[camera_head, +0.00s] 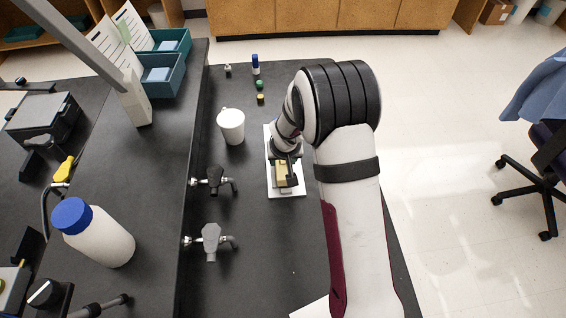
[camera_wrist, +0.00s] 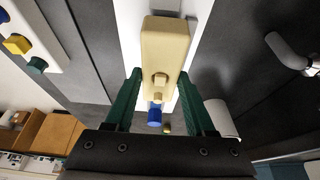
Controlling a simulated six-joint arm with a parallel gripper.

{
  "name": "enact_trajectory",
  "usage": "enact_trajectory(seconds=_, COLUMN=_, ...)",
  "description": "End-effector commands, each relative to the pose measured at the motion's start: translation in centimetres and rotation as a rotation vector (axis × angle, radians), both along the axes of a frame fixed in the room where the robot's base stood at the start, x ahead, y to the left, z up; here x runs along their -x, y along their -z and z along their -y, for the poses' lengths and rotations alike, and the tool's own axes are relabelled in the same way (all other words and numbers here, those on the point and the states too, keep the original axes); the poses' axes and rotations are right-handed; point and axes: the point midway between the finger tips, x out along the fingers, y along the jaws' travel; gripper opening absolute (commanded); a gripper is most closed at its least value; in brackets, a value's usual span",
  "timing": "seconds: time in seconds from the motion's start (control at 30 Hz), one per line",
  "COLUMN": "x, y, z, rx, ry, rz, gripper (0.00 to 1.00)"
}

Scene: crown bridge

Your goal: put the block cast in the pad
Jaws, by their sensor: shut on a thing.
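The block cast is a pale yellow bar with small tooth-like bumps near one end. It shows in the head view (camera_head: 284,175) and fills the middle of the wrist view (camera_wrist: 165,45). My gripper (camera_wrist: 157,85) is shut on it, with a green finger along each side. In the head view my gripper (camera_head: 287,158) is over a white board (camera_head: 272,190), partly hidden by my wrist. A grey piece, possibly the pad, shows at the cast's near end (camera_head: 287,190). I cannot tell whether the cast touches it.
A white mug (camera_head: 231,126) stands left of the board. Two bench taps (camera_head: 212,181) (camera_head: 211,240) are nearer on the left. A blue-capped vial (camera_head: 255,65) and small coloured pieces stand beyond. A white strip with coloured knobs (camera_wrist: 40,30) shows in the wrist view.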

Motion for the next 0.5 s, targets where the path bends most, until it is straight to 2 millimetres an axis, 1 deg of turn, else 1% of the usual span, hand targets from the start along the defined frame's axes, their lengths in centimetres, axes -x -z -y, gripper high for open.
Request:
enact_trajectory(seconds=0.17, x=-0.1, y=-3.3, z=0.0, rx=-0.002, ry=0.0, rz=0.005, gripper=0.0)
enact_trajectory(seconds=0.2, x=0.3, y=-3.7, z=0.9, rx=-0.002, ry=0.004, rz=0.003, gripper=0.0)
enact_trajectory(seconds=0.5, x=3.3, y=-7.9, z=7.4, rx=-0.002, ry=0.007, rz=0.004, gripper=0.0)
